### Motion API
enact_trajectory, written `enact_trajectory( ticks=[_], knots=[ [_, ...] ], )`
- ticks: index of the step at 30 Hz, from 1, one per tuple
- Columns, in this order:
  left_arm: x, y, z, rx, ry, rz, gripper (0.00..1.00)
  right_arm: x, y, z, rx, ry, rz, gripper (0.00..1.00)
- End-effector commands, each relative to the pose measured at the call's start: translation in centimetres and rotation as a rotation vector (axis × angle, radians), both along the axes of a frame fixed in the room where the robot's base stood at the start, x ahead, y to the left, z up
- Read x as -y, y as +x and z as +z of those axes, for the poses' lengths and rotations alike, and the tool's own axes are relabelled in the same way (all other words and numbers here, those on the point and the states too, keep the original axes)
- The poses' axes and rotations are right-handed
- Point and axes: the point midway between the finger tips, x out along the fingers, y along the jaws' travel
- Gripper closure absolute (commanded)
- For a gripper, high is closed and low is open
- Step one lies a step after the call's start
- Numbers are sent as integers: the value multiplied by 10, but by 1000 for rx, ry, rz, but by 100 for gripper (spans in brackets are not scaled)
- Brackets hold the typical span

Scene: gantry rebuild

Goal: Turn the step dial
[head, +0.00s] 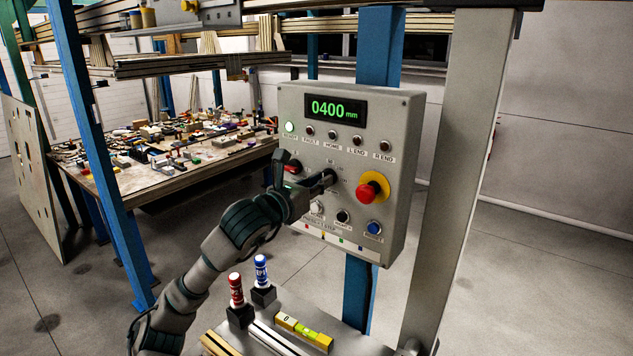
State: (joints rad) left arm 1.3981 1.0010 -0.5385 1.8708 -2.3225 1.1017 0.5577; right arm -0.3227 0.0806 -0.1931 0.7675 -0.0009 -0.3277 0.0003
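A grey control box (402,150) hangs on the blue post, its green display (335,109) reading 0400 mm. My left gripper (306,168) is at the lower left of its front, with its two dark fingers spread apart. The right finger reaches a dark round knob (331,178) with small marks around it, which looks like the step dial. The finger partly covers this knob, and I cannot tell whether they touch. A red control (292,169) shows between the fingers. My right gripper is not in view.
A red emergency button (371,188) on a yellow base sits right of the knob; a blue button (374,228) is below it. Under the box, a shelf holds a red marker (236,289), a blue marker (261,271) and a yellow level (303,330). A cluttered table (150,187) stands behind.

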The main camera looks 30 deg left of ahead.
Motion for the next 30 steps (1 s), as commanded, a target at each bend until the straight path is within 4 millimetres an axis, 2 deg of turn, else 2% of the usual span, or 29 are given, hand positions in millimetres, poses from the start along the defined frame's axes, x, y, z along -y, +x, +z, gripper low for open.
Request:
enact_trajectory(
  ticks=[1, 11, 17, 30],
  knots=[
    [-7, 1, 0, -4, -1, 19, 100, 0, 0, 0, 0, 0, 0, 100],
    [-7, 0, 1, 1, 10, 17, 100, 3, 0, 0, -1, -4, 1, 100],
    [-7, 0, 2, 9, 79, 18, 100, 3, 2, 0, 1, -4, 1, 100],
    [-6, -1, 3, 43, 446, 20, 100, 1, 6, 1, 1, -3, 1, 100]
  ],
)
